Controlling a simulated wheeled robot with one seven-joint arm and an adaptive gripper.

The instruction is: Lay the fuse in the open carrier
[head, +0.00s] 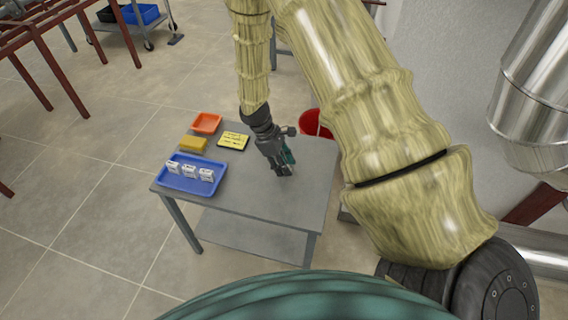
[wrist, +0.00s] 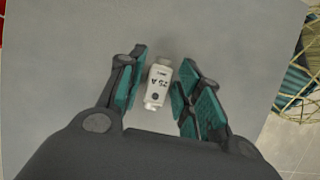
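The fuse (wrist: 158,84), a small white body marked 25 A with narrower ends, lies on the grey table top in the wrist view. My gripper (wrist: 163,60) is open, its teal finger pads on either side of the fuse with a narrow gap at each side. In the head view my gripper (head: 287,170) points down over the right half of the table, and the fuse is not seen there. Several small white blocks stand in a row in a blue tray (head: 178,183); I cannot tell whether one is the open carrier.
On the table (head: 250,205) are a yellow block (head: 193,145), an orange tray (head: 207,123) and a yellow card with writing (head: 233,141). A red round thing (head: 313,122) is behind the table's right side. The table's front right is clear.

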